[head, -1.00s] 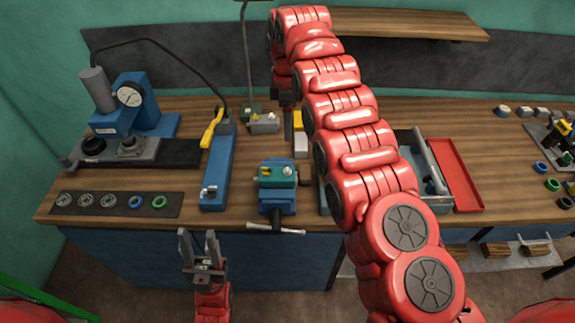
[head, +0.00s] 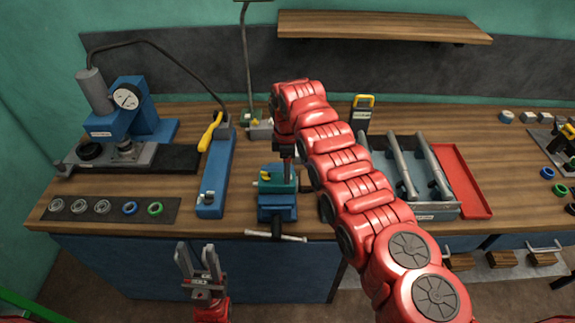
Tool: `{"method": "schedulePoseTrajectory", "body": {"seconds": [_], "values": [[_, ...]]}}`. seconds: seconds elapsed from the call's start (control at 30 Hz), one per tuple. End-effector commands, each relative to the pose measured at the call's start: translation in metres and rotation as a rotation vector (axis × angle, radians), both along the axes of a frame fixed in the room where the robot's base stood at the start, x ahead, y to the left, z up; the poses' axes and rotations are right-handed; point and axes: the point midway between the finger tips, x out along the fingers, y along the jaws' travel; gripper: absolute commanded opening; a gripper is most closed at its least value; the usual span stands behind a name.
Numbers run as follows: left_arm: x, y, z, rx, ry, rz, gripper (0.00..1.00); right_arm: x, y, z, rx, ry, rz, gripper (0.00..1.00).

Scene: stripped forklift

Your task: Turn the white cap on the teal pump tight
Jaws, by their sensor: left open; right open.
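The teal pump (head: 272,186) sits in the blue vise (head: 277,208) near the bench's front edge. It has a small yellow fitting (head: 265,175) on its left side. The white cap cannot be made out now; my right gripper covers that part of the pump. My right gripper (head: 288,178) points down at the pump's right part, with its fingers at or just above it. It is seen edge-on; it is open, and contact cannot be told. My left gripper (head: 199,262) is open and empty, pointing up in front of the bench.
A blue bar tool with a yellow handle (head: 210,132) lies left of the vise. A press with a gauge (head: 127,97) stands at the back left. The vise handle (head: 275,236) sticks out in front.

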Motion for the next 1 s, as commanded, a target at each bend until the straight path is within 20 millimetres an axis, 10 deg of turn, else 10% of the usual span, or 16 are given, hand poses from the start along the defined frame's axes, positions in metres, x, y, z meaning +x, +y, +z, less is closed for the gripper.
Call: {"method": "schedulePoseTrajectory", "body": {"seconds": [0.3, 0.7, 1.0], "values": [[0.0000, 0.0000, 0.0007, 0.000, 0.000, 0.000, 0.47, 0.0000, -0.0003, -0.0034, -0.001, 0.000, 0.000, 0.69], [0.0000, 0.0000, 0.0007, 0.000, 0.000, 0.000, 0.47, 0.0001, -0.0006, -0.0032, -0.001, 0.000, -0.001, 0.00], [0.0001, 0.0000, -0.0038, 0.000, 0.000, 0.000, 0.47, 0.0006, -0.0006, -0.0044, 0.000, -0.002, -0.018, 0.00]]}}
